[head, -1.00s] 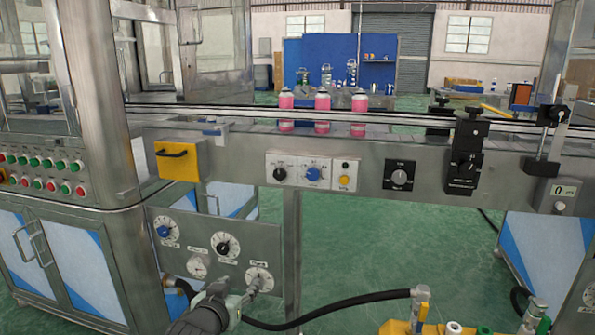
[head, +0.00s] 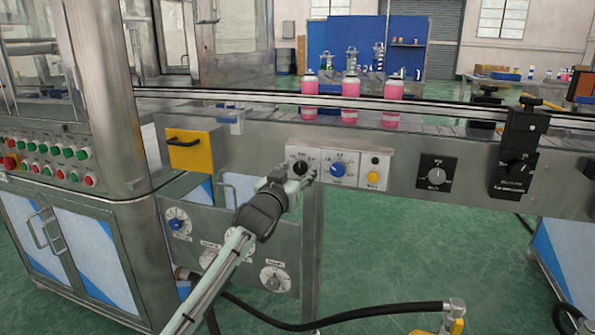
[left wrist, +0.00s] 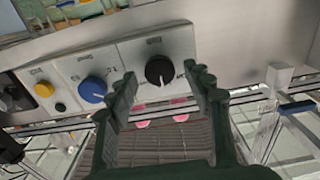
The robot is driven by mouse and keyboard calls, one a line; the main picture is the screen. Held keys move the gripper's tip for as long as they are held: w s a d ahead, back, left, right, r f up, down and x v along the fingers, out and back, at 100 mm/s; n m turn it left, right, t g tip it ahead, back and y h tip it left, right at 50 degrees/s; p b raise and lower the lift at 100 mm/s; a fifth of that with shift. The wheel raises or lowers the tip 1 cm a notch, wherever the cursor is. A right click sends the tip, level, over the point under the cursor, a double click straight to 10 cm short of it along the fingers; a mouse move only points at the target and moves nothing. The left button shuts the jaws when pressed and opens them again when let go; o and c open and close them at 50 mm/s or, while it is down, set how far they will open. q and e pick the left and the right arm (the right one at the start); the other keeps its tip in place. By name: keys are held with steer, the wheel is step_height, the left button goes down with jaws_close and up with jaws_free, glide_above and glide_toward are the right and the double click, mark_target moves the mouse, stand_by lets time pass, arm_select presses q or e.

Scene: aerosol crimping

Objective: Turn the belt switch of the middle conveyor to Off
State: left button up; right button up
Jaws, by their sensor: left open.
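The conveyor's front panel carries a white switch plate with a black rotary knob (head: 300,167). Beside it are a blue knob (head: 337,169) and a yellow button (head: 373,177). Their labels are too small to read, so I cannot tell by text which is the belt switch. My left gripper (head: 293,181) is open just in front of the black knob. In the left wrist view the black knob (left wrist: 159,71) shows between the two spread fingertips (left wrist: 163,80), with space on both sides and nothing gripped. The blue knob (left wrist: 93,90) lies outside the left finger. My right gripper is not in view.
A black dial (head: 437,176) and a black bracket (head: 515,160) sit farther right on the conveyor. Pink bottles (head: 351,87) stand on the belt above. A yellow handle block (head: 192,150) is to the left.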

arm_select(q)
steer(key=shift+w, duration=0.2)
steer(key=shift+c, duration=0.6)
steer(key=c, duration=1)
steer(key=shift+c, duration=0.2)
